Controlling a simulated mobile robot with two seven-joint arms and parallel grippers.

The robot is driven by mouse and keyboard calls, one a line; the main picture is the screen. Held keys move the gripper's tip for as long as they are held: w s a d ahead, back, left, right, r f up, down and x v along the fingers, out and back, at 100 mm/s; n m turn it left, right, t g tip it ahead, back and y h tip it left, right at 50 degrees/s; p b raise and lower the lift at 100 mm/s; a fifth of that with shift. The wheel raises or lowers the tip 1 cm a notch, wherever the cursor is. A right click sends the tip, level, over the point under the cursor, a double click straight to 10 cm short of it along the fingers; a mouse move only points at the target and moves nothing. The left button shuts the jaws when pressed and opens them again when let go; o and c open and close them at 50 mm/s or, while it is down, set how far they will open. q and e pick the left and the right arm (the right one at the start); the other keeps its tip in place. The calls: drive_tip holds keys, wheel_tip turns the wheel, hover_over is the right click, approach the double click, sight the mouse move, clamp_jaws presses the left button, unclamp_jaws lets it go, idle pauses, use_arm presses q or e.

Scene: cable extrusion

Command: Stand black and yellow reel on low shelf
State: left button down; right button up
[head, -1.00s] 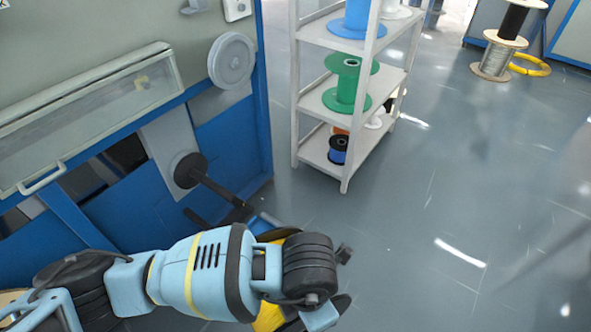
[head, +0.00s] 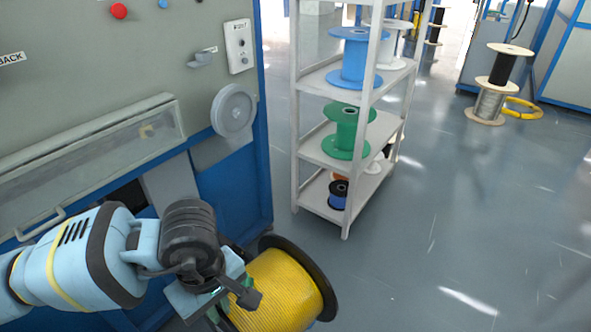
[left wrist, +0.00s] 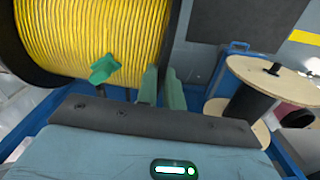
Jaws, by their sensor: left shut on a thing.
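The black and yellow reel (head: 280,290), wound with yellow cable between black flanges, is at the bottom of the head view, in front of the blue machine. My left gripper (head: 238,294) is shut on it at its near left side. In the left wrist view the reel (left wrist: 95,35) fills the upper left, with the green-padded fingers (left wrist: 138,80) against it; the exact grip on the flange is partly hidden. The low shelf (head: 316,196) is the bottom board of the white rack, beyond the reel. My right gripper is not in view.
The low shelf holds a small blue and black spool (head: 338,195) and an orange one behind it. A green reel (head: 346,132) and blue reel (head: 355,57) stand on higher boards. The machine (head: 232,195) borders the left; open floor (head: 440,220) lies right.

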use_arm(q)
drive_tip(key=shift+a+r+m, duration=3.85)
drive_tip(key=shift+a+m, duration=0.35)
drive_tip(key=shift+m, duration=0.5)
drive_tip(key=s+r+p, duration=0.4)
drive_tip(key=r+p, duration=0.4)
drive_tip(key=p, duration=0.1)
drive_tip(key=s+r+p, duration=0.3)
drive_tip(key=r+p, duration=0.5)
drive_tip(key=p, duration=0.2)
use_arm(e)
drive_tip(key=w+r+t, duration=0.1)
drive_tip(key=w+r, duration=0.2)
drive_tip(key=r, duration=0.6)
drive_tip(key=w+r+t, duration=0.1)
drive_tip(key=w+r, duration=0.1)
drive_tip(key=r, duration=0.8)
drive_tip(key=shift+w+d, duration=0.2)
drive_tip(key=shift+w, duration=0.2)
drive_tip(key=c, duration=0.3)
use_arm(q)
drive_tip(key=s+f, duration=0.4)
drive_tip(key=f, duration=1.1)
drive_tip(key=shift+f, duration=0.2)
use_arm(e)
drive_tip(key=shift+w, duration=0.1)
